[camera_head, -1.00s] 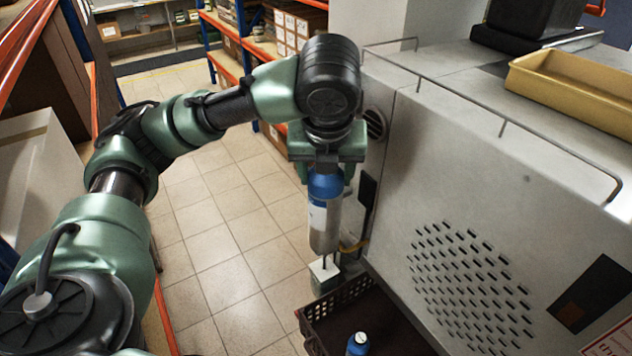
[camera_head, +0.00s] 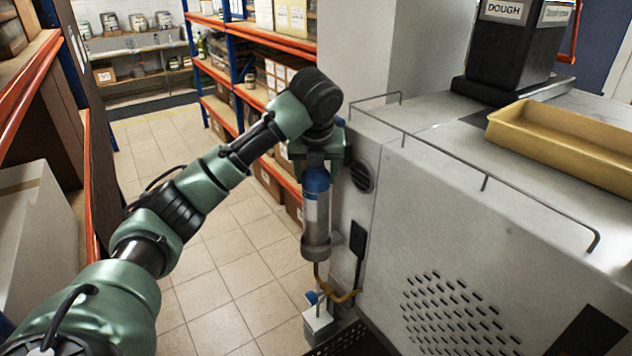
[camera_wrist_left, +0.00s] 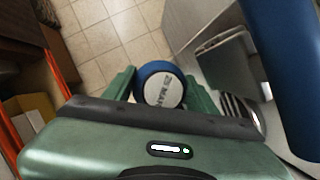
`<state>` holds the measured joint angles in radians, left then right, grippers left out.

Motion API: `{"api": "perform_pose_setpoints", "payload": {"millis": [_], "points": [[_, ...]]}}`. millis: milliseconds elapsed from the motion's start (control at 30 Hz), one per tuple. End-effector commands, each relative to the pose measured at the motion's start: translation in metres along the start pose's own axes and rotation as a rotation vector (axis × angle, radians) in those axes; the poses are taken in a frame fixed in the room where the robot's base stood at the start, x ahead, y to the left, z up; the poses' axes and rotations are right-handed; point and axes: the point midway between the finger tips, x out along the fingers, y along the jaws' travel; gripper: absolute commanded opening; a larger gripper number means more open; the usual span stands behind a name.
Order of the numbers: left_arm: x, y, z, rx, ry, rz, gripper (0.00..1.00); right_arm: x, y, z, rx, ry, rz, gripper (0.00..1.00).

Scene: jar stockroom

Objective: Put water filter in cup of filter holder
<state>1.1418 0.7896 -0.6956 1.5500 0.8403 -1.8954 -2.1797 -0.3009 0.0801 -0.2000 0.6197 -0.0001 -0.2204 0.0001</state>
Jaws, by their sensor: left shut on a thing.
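My left gripper (camera_head: 318,160) is shut on the blue top of the water filter (camera_head: 316,205) and holds it upright, with its pale body pointing down. In the left wrist view the filter's round blue-and-white top (camera_wrist_left: 160,86) sits between the two green fingers. The grey cup of the filter holder (camera_head: 316,247) is at the filter's lower end, above a thin stem. The filter's bottom is hidden there; I cannot tell whether it is inside the cup or just behind its rim. The holder's white base (camera_head: 318,322) stands below. My right gripper is out of view.
A large grey machine (camera_head: 470,240) stands close on the right, with a rail and a yellow tray (camera_head: 565,140) on top. A yellow hose (camera_head: 342,296) runs beside the holder. A dark crate (camera_head: 340,341) is partly visible below. Tiled floor (camera_head: 225,255) is clear on the left.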

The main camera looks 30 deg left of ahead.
Motion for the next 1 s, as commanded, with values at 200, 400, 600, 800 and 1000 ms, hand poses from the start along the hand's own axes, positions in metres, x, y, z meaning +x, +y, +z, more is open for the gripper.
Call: {"api": "perform_pose_setpoints", "payload": {"millis": [200, 400, 600, 800, 1000], "points": [[0.016, 0.001, -0.005, 0.001, 0.0, 0.002, 0.0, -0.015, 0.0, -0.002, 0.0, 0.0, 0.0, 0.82], [0.032, 0.0, -0.011, -0.001, -0.003, -0.001, 0.0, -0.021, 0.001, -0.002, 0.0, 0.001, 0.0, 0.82], [0.032, 0.0, -0.011, -0.001, -0.004, -0.002, 0.0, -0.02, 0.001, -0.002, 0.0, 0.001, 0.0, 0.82], [0.035, 0.0, -0.013, 0.0, 0.0, 0.0, 0.79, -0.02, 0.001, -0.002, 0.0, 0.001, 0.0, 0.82], [0.035, 0.0, -0.013, 0.0, 0.0, 0.0, 0.79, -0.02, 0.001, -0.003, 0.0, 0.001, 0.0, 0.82]]}}
